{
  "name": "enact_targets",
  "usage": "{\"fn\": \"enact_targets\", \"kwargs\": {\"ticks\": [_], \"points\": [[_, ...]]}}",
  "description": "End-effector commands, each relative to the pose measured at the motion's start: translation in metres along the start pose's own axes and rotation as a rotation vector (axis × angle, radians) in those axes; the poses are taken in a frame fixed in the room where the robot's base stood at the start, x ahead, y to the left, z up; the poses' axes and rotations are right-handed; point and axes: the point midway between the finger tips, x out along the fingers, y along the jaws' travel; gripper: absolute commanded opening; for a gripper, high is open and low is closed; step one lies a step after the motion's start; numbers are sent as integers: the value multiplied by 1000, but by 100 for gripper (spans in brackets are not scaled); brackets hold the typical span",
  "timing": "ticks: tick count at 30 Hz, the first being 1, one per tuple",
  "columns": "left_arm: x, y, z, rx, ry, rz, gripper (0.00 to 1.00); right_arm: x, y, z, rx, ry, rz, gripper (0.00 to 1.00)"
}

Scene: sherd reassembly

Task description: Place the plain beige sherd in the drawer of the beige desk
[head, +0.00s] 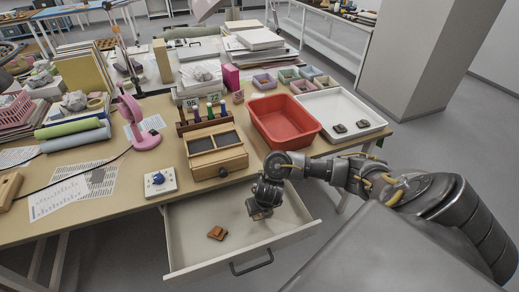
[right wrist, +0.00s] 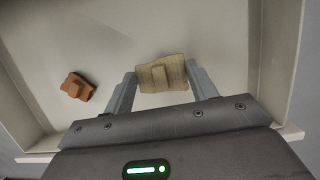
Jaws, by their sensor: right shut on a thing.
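In the head view the gripper mostly hides the sherd. I cannot tell whether the sherd touches the drawer floor. A reddish-brown sherd (head: 217,233) lies in the drawer, left of the gripper; it also shows in the right wrist view (right wrist: 77,86). My left gripper is not in view.
A red tray (head: 285,121) and a white tray (head: 371,119) with dark sherds stand on the desk behind the drawer. A wooden box (head: 217,160) sits near the drawer's back edge. The drawer floor around the reddish-brown sherd is mostly bare.

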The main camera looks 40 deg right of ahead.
Motion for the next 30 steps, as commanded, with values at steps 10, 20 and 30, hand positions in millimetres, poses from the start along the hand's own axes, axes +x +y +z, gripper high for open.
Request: {"fn": "enact_targets", "kwargs": {"ticks": [10,20,30], "points": [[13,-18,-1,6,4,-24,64,35,4,-9,1,1,1,34],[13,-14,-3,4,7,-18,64,34,3,-10,0,1,1,69],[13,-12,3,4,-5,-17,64,34,3,-9,1,1,1,79]]}}
